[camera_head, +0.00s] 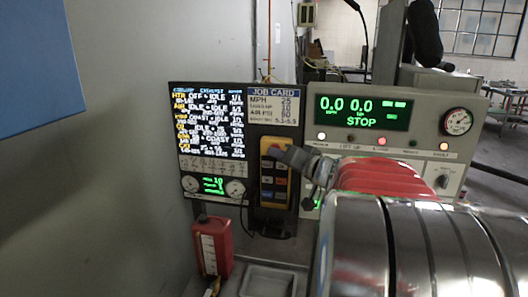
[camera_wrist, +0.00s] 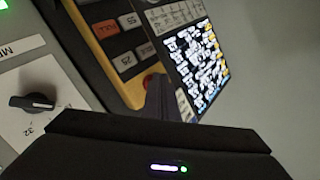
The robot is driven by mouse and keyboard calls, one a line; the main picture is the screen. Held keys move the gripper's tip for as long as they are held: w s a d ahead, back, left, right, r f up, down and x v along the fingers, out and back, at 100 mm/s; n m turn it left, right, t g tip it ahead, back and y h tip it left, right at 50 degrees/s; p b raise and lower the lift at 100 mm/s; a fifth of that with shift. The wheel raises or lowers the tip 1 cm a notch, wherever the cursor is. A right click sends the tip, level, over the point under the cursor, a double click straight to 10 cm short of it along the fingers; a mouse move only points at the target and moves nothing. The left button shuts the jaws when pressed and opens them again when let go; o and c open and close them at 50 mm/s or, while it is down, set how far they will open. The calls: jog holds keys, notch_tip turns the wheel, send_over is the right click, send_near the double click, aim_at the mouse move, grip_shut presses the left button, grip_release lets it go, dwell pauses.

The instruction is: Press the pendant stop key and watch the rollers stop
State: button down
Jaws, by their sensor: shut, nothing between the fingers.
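The yellow pendant (camera_head: 267,192) stands upright in a holder in the middle of the head view, with columns of dark and coloured keys. My gripper (camera_head: 287,155) is shut and empty, its tip at the upper part of the pendant. In the wrist view the closed fingers (camera_wrist: 162,98) lie close beside a red round key (camera_wrist: 149,79) on the yellow pendant body (camera_wrist: 98,52). Whether they touch it I cannot tell. The green console display (camera_head: 362,112) reads 0.0, 0.0 and STOP. I cannot make out the rollers.
A status screen (camera_head: 212,125) stands left of the pendant, with a job card (camera_head: 274,103) beside it. A grey console (camera_head: 455,98) with a gauge and lamps is at right. A red bottle (camera_head: 213,246) and grey tray (camera_head: 268,281) sit below.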

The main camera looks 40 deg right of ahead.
dwell(0.6)
jog(key=shift+s+a, duration=0.55)
jog(key=shift+a, duration=0.2)
jog(key=s+a, duration=0.1)
jog(key=a, duration=0.1)
jog(key=s+a, duration=0.2)
dwell(0.6)
dwell(0.5)
